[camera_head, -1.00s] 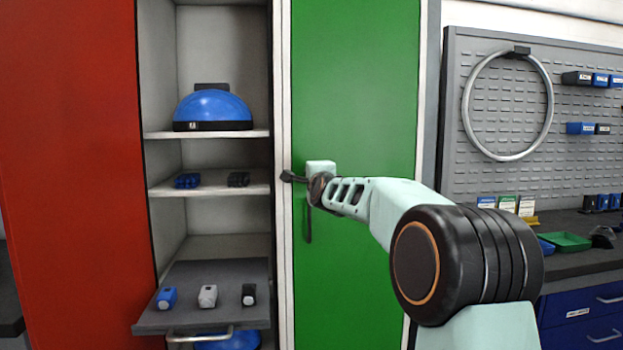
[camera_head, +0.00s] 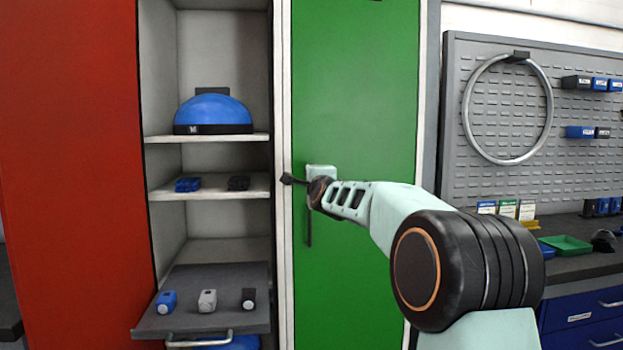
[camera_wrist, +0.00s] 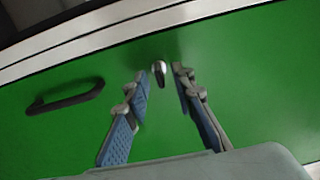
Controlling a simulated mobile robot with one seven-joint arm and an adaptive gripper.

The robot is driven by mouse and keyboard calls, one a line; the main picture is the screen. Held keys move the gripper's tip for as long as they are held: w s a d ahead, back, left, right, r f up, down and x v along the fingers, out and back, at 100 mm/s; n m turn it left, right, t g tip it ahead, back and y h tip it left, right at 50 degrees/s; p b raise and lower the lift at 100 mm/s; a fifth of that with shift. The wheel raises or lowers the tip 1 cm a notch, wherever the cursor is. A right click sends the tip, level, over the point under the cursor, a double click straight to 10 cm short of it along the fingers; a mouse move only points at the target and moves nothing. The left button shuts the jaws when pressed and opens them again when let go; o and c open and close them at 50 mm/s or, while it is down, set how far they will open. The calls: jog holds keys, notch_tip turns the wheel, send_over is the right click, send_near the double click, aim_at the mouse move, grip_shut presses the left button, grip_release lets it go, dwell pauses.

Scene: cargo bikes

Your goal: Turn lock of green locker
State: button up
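The green locker (camera_head: 355,90) stands in the middle of the head view with its door closed. Its small silver lock (camera_wrist: 159,72) shows in the wrist view, set in the green door near the pale frame edge. My gripper (camera_wrist: 160,80) is open, with a blue-padded finger on each side of the lock. I cannot tell whether either finger touches it. The dark door handle (camera_wrist: 65,97) lies to the left in the wrist view, and part of it shows below my wrist in the head view (camera_head: 309,228). In the head view my arm hides the lock.
An open cabinet with shelves (camera_head: 205,138) stands left of the green locker, with a pulled-out drawer (camera_head: 185,322) at its bottom. A red door (camera_head: 70,170) is at the far left. A pegboard (camera_head: 500,185) and a workbench (camera_head: 590,262) are at the right.

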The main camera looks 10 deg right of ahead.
jog(key=shift+s, duration=0.1)
jog(key=s, duration=1.2)
